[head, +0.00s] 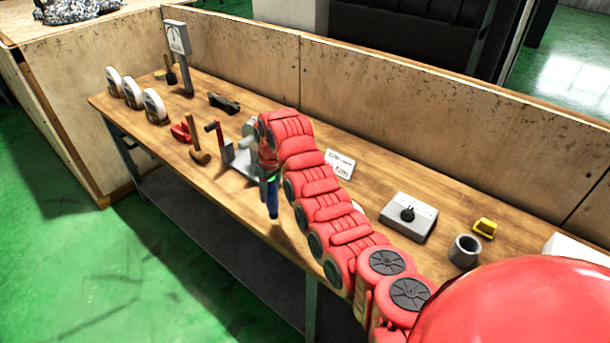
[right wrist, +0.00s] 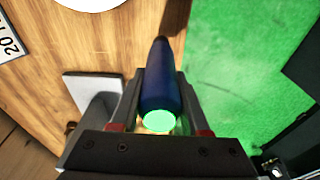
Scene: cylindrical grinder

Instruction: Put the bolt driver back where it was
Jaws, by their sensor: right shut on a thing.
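The bolt driver (head: 272,200) is dark blue and hangs near upright at the front edge of the workbench, below my right gripper (head: 268,172). In the right wrist view the driver (right wrist: 161,75) sits between the two fingers of my right gripper (right wrist: 164,100), which is shut on it. Its near end is a bright green disc and its far end tapers. There the driver lies over the line between the wooden top and the green floor. My right arm hides part of the bench behind it. My left gripper is not in view.
The workbench (head: 370,213) has a low back panel. Left of my arm are a hammer (head: 199,152), a red tool (head: 181,132), a grey and red fixture (head: 238,160) and several white discs. Right of it are a grey switch box (head: 408,216), a metal cup (head: 465,250) and a yellow item (head: 485,228).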

